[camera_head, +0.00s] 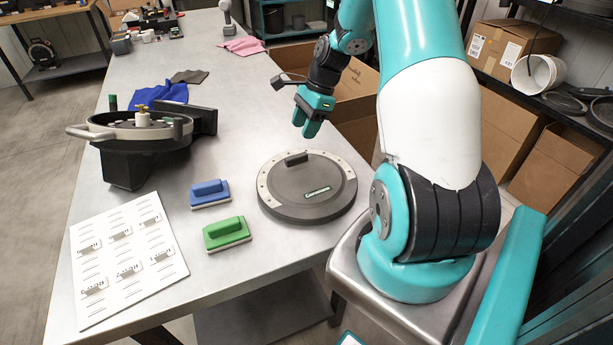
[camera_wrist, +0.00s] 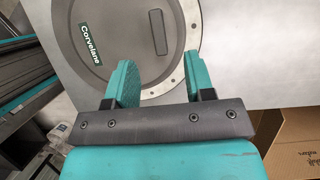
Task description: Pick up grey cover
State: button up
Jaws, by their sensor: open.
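The grey cover (camera_head: 314,201) is a round, dark grey disc with a lighter rim section, lying flat on the metal table. It has a raised bar handle (camera_head: 297,160) near its far edge and a green label on its near part. My gripper (camera_head: 309,125) is above and behind the cover, pointing down, open and empty. In the wrist view my gripper (camera_wrist: 160,78) has its two teal fingers apart over the cover (camera_wrist: 118,62). The handle (camera_wrist: 158,32) shows ahead of the fingertips, not between them. The fingers hide part of the cover's near edge.
A blue block (camera_head: 209,194) and a green block (camera_head: 226,234) with handles stand left of the cover. A seed meter housing (camera_head: 140,140) and a white sheet with small labelled parts (camera_head: 125,255) lie farther left. Cardboard boxes (camera_head: 345,85) stand behind the table.

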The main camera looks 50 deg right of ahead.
aim_at(296, 156)
jog(key=x, duration=0.3)
jog(key=shift+a, duration=0.1)
jog(key=shift+s+d+p+x, duration=0.15)
jog(key=shift+p+x, duration=0.25)
jog(key=shift+x, duration=0.5)
jog(key=shift+s+d+p+x, duration=0.15)
jog(key=shift+p+x, duration=0.2)
jog(key=shift+x, duration=0.55)
jog(key=shift+s+d+p+x, duration=0.1)
jog(key=shift+p+x, duration=0.3)
jog(key=shift+x, duration=0.5)
jog(key=shift+f, duration=0.15)
grip_shut()
